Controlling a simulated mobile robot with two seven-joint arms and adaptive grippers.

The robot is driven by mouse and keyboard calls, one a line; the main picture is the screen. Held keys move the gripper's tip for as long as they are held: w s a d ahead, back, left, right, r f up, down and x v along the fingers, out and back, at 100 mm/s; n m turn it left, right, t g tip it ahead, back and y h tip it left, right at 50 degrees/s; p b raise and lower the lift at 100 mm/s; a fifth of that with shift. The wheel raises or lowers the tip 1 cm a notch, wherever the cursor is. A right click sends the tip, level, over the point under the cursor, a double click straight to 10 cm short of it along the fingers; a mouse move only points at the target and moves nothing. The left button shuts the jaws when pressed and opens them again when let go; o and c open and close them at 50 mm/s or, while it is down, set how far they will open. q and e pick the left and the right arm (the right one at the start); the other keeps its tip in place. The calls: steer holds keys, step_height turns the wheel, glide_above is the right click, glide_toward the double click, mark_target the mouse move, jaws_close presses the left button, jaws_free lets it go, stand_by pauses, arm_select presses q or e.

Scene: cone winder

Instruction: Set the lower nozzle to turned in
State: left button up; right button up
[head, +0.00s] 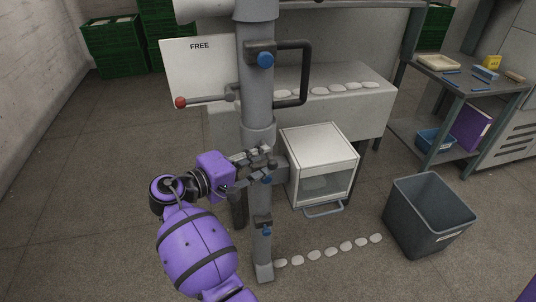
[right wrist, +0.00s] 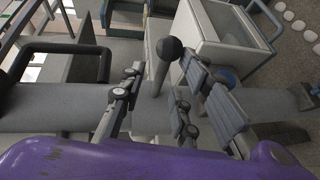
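A grey upright column (head: 257,115) stands in the middle of the head view, with blue knobs at several heights. My right gripper (head: 262,167) is at its lower half, in front of a fitting there. In the right wrist view, a short grey lever with a black ball knob (right wrist: 169,48) stands out from the column (right wrist: 60,108). My right gripper (right wrist: 163,92) is open, with one finger on each side of this lever and gaps beside it. Which part is the lower nozzle, and how it is turned, I cannot tell; the fingers partly cover the fitting. My left gripper is not in view.
A white box (head: 320,145) with a grey handle stands right of the column. A black loop handle (head: 306,72) and a red-knobbed lever (head: 181,102) are higher up, by a "FREE" sign (head: 200,70). A grey bin (head: 425,220) stands right; floor on the left is clear.

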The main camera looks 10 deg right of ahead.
steer(key=shift+v, duration=1.75)
steer(key=shift+r, duration=0.1)
